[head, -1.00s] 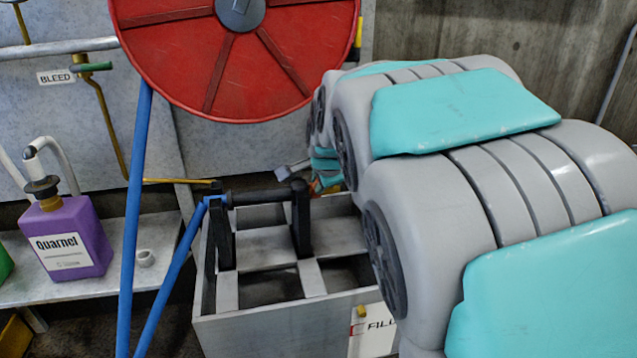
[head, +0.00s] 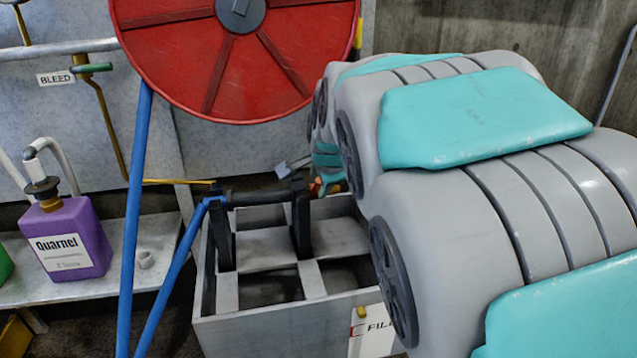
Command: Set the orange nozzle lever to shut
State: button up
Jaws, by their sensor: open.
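A small orange part (head: 316,188), which looks like the nozzle lever, shows just right of the black bracket at the back of the metal box. Most of it is hidden behind my arm, so its setting cannot be read. My gripper (head: 291,166) is only partly in view: a small grey end piece sticks out left of my teal and grey wrist, just above the black bracket. It is close to the orange part; whether they touch cannot be told. It appears empty, and the rest of the gripper is hidden by my arm.
A metal box (head: 272,322) with open compartments carries a black roller (head: 258,197) between brackets. A blue frame (head: 135,200) and a red wheel (head: 205,60) stand at left. A purple Quarnel jug (head: 85,235) sits on a shelf. My arm fills the right side.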

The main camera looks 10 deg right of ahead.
jog(key=v, duration=0.6)
jog(key=s+f+n+g+p, duration=0.1)
jog(key=s+f+n+g, duration=0.2)
jog(key=s, duration=0.8)
jog(key=s+f+n+g+p, duration=0.2)
jog(key=s+f+n, duration=0.5)
jog(key=s, duration=0.4)
jog(key=s+f+n+g+p, duration=0.1)
jog(key=s+f+n+g, duration=0.4)
jog(key=s, duration=0.7)
jog(key=shift+f+n, duration=0.4)
jog(key=shift+n, duration=0.1)
jog(key=shift+w, duration=0.1)
